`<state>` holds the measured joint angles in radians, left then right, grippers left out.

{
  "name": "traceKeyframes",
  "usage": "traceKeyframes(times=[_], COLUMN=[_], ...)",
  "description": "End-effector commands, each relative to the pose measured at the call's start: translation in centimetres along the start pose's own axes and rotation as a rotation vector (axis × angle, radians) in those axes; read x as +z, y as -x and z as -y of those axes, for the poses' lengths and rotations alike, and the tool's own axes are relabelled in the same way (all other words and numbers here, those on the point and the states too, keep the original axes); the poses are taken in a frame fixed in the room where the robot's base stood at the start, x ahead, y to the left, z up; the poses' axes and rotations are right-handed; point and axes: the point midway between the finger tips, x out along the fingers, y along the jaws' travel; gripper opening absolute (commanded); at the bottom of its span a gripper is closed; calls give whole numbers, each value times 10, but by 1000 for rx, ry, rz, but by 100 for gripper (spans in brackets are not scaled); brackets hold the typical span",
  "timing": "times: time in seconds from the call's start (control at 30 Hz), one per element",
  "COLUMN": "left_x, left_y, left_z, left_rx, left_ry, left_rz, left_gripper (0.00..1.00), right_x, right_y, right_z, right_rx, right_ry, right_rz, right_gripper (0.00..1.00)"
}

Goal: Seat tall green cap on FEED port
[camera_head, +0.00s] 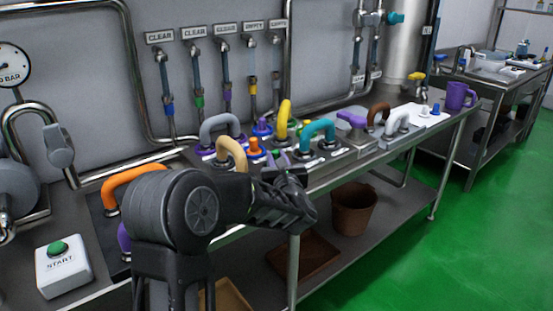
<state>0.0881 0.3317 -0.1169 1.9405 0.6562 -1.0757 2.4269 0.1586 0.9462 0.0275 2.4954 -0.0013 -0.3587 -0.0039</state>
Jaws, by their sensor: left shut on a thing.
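My left gripper (284,178) is in front of the port panel's front edge, at the middle of the head view. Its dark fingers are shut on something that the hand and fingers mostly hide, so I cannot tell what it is. I cannot make out the tall green cap. The bench panel (365,150) carries coloured curved pipes and small caps, and my arm covers part of it. No FEED label is readable, so I cannot tell which port is FEED. My right gripper is not in view.
Curved pipes in grey (221,127), yellow (282,118), teal (318,131) and orange (136,179) rise near the gripper. An orange cap (254,147) stands among them. A START box (62,266) is at left. A purple mug (459,96) is at the far right end.

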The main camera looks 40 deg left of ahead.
Motion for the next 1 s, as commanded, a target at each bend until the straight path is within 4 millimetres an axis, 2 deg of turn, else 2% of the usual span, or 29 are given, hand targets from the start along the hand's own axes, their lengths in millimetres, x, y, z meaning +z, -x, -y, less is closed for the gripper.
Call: traceKeyframes(times=[0.07, 0.1, 0.37, 0.73, 0.87, 1.0], left_x=[0, 0, 0, 0, -1, -1], left_y=[0, 0, 0, 5, 19, 42], left_z=[0, 0, 0, 0, 0, 1], left_rx=[0, 0, 0, -1, -1, -3], left_ry=[0, 0, 0, 0, 1, 1], left_rz=[1, 0, 0, -1, 0, 0], left_gripper=[0, 25, 46, 47, 47, 47], right_x=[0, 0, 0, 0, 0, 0], right_y=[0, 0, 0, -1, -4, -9], right_z=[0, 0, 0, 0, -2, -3], right_rx=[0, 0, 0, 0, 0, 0], right_ry=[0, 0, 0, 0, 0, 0], right_rz=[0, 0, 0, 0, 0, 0], right_gripper=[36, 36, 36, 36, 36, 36])
